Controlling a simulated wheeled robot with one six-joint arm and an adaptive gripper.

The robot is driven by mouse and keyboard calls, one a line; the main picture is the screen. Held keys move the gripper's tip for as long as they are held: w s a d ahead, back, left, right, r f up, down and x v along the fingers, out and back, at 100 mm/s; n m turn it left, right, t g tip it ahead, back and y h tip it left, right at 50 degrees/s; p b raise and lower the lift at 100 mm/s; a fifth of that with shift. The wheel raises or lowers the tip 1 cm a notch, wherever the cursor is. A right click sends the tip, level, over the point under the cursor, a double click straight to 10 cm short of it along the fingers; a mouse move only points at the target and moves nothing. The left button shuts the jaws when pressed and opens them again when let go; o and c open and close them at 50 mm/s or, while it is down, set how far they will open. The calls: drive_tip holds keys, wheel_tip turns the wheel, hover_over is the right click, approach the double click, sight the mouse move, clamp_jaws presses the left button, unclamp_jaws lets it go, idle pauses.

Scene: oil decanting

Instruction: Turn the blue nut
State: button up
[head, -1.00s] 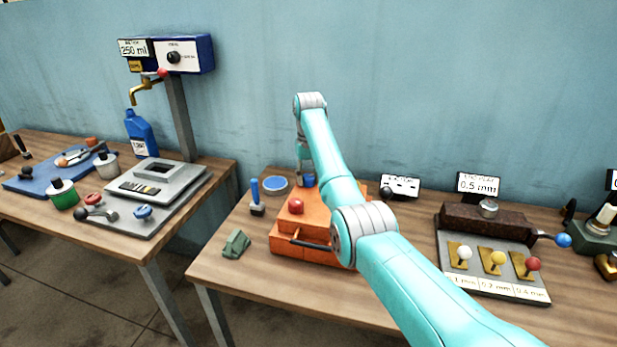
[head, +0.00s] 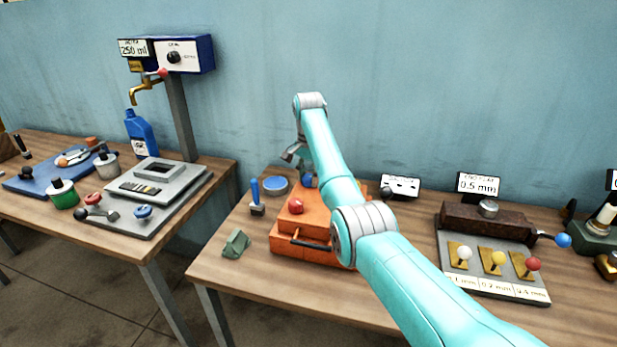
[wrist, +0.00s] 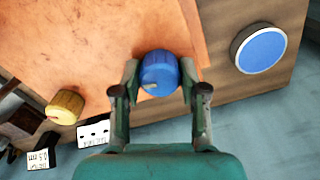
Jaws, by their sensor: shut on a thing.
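The blue nut (wrist: 160,73) sits near the edge of the top of the orange box (wrist: 85,50). In the wrist view my gripper (wrist: 160,82) has one finger on each side of the nut and is shut on it. A pale notch mark shows on the nut's near side. In the head view the orange box (head: 318,262) stands on the middle table, and my arm hides much of its top and right side.
A yellow knob (wrist: 65,107) and a round blue-topped tin (wrist: 259,48) are near the nut. A red knob (head: 295,206) is on the box's front left. A blue-handled tool (head: 256,194) and a green block (head: 236,243) stand left of the box.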

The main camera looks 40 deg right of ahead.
drive_tip(key=shift+m, duration=1.9)
drive_tip(key=o, duration=1.1)
drive_tip(key=shift+o, duration=0.2)
